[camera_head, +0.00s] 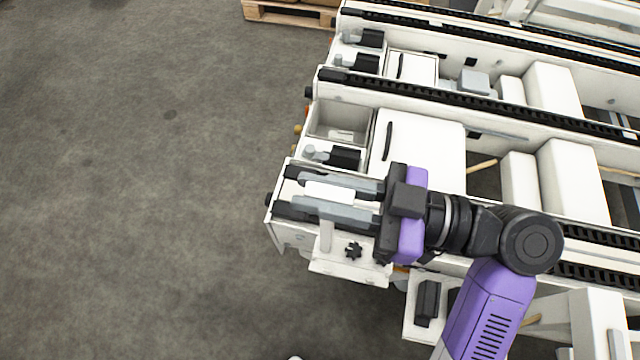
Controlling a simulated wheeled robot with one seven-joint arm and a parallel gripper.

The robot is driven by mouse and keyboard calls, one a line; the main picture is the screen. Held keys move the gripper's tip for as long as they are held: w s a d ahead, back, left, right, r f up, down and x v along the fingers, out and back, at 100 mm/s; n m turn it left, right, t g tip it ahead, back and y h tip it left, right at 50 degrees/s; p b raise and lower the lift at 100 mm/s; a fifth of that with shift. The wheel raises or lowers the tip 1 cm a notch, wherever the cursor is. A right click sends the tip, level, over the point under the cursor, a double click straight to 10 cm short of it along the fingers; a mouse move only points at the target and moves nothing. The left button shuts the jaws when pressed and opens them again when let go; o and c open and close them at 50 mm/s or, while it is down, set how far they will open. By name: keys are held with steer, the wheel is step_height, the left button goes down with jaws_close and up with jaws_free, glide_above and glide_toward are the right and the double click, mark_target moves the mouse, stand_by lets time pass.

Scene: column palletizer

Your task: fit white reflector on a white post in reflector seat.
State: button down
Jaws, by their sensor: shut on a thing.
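My gripper (310,193) reaches left from the purple and black wrist, over the near left end of the white conveyor frame. Its two grey fingers are shut on the white reflector (331,192), a small white block that shows between them. A white post (326,236) shows just below the lower finger, above a white bracket (345,268) with a black star knob (353,250). The upper part of the post is hidden by the finger, so I cannot tell how it joins the reflector. I cannot make out the reflector seat for certain.
The white conveyor frame (420,140) with black chain tracks (440,98) fills the right side. A grey cylinder and black block (344,157) sit just behind my gripper. A wooden pallet (290,14) lies at the back. The grey floor on the left is clear.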

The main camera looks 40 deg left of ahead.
steer(key=shift+f+b, duration=1.55)
steer(key=shift+f, duration=1.25)
steer(key=shift+f+b, duration=1)
steer(key=shift+b, duration=0.3)
steer(key=c, duration=1.3)
jaws_free()
steer(key=shift+o, duration=0.2)
step_height(320, 180, up, 20)
steer(key=p, duration=0.4)
